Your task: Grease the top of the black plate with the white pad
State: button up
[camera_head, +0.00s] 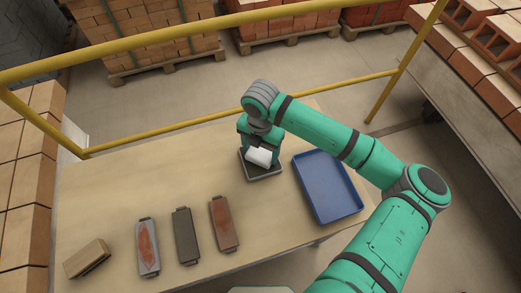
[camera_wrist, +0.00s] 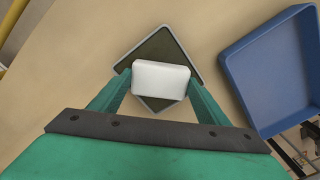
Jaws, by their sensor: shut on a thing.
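The white pad (camera_head: 259,156) is held between the fingers of my gripper (camera_head: 257,147). In the wrist view the white pad (camera_wrist: 161,80) spans the gap between both fingertips (camera_wrist: 160,84). Under it is a shallow square tray with a dark inside and a light grey rim (camera_head: 264,175), also seen in the wrist view (camera_wrist: 153,47). I cannot tell whether the pad touches the tray's dark surface. The black plate (camera_head: 184,236) lies on the table to the left and nearer, between two other plates, well apart from my gripper.
A grey plate with a rusty patch (camera_head: 148,250) and a reddish-brown plate (camera_head: 224,224) flank the black one. A tan block (camera_head: 87,259) lies at the front left. A blue tray (camera_head: 327,187) stands right of the square tray. A yellow rail (camera_head: 190,127) runs behind the table.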

aim_at(260, 154)
jog(key=shift+r, duration=3.45)
